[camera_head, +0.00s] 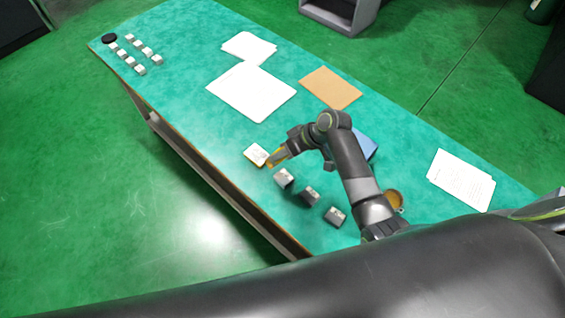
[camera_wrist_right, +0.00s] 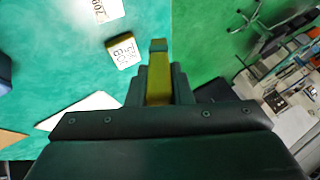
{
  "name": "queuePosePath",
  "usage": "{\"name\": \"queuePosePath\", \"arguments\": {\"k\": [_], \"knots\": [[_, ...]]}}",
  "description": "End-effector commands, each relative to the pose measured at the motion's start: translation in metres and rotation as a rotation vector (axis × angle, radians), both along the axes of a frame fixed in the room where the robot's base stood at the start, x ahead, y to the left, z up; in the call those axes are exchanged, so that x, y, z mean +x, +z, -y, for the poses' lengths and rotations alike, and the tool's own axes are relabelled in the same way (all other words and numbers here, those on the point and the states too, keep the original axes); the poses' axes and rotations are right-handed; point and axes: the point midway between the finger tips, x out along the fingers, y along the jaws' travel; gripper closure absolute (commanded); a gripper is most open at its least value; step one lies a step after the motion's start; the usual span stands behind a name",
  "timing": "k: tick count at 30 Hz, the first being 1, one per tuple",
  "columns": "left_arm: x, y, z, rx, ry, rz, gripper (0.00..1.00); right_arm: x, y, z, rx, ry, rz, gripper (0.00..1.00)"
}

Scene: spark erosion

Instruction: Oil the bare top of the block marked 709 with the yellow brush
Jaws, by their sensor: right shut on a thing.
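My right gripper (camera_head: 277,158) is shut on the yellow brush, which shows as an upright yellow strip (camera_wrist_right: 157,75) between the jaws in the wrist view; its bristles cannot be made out. The gripper is above the bench, beside a small white-faced piece with a yellow edge (camera_head: 256,154). That piece also shows in the wrist view (camera_wrist_right: 123,50), with dark marks. Three grey blocks with pale tops (camera_head: 284,178), (camera_head: 309,194), (camera_head: 335,216) stand in a row nearby. A white label (camera_wrist_right: 98,8), cut by the wrist view's top edge, seems to read 709. My left gripper is out of view.
A gold cup (camera_head: 394,199) and a blue object (camera_head: 365,143) are close to my right arm. White sheets (camera_head: 252,91) and a brown sheet (camera_head: 330,87) lie farther back. Several small pale blocks (camera_head: 140,70) are at the far left end.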

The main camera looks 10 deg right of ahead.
Motion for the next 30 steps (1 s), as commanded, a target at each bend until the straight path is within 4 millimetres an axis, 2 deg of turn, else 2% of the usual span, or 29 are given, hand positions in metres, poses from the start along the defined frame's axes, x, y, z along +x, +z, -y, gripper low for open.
{"name": "queuePosePath", "arguments": {"k": [10, 21, 30], "knots": [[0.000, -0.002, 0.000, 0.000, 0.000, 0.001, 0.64, 0.002, -0.001, 0.001, 0.000, 0.004, -0.005, 1.00], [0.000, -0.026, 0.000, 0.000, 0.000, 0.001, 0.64, 0.027, -0.013, 0.014, 0.003, 0.071, -0.102, 1.00], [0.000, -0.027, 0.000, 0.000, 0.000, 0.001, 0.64, 0.031, -0.012, 0.016, 0.007, 0.085, -0.124, 1.00]]}}
